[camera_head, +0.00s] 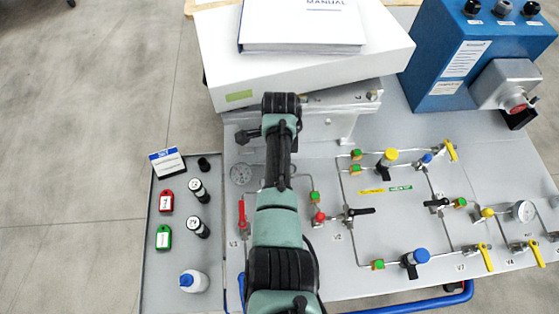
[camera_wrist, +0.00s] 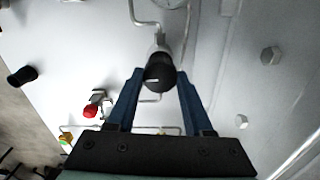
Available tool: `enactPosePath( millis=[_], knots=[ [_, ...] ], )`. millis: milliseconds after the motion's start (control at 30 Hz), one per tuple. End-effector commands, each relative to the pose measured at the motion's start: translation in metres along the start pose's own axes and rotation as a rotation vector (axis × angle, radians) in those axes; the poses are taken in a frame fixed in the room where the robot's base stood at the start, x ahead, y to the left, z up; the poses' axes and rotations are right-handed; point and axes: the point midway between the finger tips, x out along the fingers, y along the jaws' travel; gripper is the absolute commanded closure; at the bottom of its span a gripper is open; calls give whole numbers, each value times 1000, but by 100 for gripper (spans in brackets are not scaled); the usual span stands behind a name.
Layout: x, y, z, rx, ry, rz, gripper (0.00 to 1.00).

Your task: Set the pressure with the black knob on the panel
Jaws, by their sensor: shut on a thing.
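The black knob (camera_wrist: 159,78) shows in the wrist view with a light mark on its face, at the end of a metal fitting on the panel (camera_wrist: 75,45). My gripper (camera_wrist: 161,74) has its two blue fingers on either side of the knob and is shut on it. In the head view my arm covers the gripper and the knob, so neither shows there.
A white box (camera_head: 300,75) bearing a manual (camera_head: 300,25) stands behind the panel. A blue unit (camera_head: 480,55) stands at the back right. Valves and pipes, including a red-handled valve (camera_head: 242,215), surround my arm. A side tray (camera_head: 160,270) holds tags, small cylinders and a bottle.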

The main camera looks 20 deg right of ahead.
Motion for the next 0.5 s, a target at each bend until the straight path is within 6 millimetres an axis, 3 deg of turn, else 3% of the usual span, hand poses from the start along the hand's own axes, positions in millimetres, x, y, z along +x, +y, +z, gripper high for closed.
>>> enactPosePath(
  millis=[400,433,500],
  knots=[
    [-2,-2,-1,6,2,-7,100],
    [-2,-2,-1,6,2,-7,43],
    [-2,-2,-1,6,2,-6,31]
  ],
)
